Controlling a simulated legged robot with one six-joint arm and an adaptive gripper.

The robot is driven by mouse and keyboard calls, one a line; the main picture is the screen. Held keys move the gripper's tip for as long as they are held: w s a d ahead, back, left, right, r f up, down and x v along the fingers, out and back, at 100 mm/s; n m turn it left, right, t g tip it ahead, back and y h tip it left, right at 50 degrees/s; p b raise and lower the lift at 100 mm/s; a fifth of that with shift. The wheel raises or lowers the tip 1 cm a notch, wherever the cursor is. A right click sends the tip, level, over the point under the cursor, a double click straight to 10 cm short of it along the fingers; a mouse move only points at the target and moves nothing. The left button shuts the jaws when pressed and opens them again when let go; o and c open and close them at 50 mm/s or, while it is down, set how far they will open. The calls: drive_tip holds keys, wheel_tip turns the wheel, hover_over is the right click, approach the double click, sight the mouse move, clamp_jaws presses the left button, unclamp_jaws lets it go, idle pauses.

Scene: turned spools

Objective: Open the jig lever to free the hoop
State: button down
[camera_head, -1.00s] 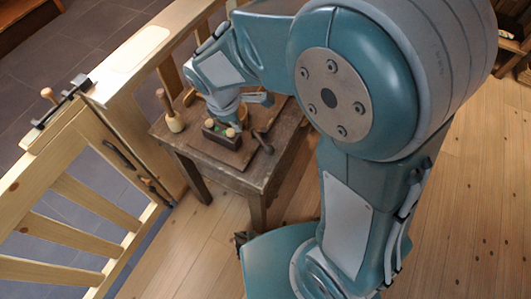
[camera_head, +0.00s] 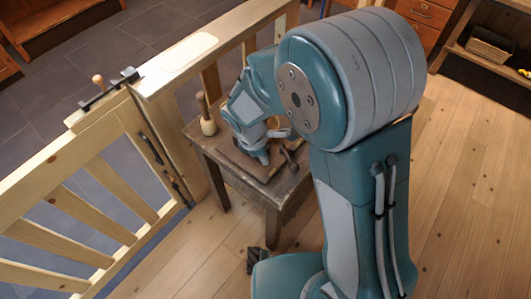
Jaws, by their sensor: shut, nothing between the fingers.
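A jig board (camera_head: 236,160) lies on the small dark wooden table (camera_head: 206,149). A short dark lever-like piece (camera_head: 289,156) stands at the board's right side. My gripper (camera_head: 262,159) points down over the middle of the board, shut and empty, to the left of that dark piece. I cannot tell whether its tips touch anything. The gripper and my arm hide the middle of the jig. I cannot make out the hoop.
A wooden mallet (camera_head: 207,116) stands at the table's left corner. A pale wooden gate (camera_head: 100,205) with a latch (camera_head: 107,86) and railing runs along the left. A small dark object (camera_head: 256,260) is on the floor. Plank floor (camera_head: 470,200) is clear at right.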

sight(289, 157)
drive_tip(key=x, duration=0.5)
drive_tip(key=shift+f, duration=0.1)
drive_tip(key=d, duration=0.3)
drive_tip(key=shift+w, duration=0.1)
drive_tip(key=shift+d, duration=0.55)
drive_tip(key=shift+a, duration=0.15)
drive_tip(key=shift+n, duration=0.3)
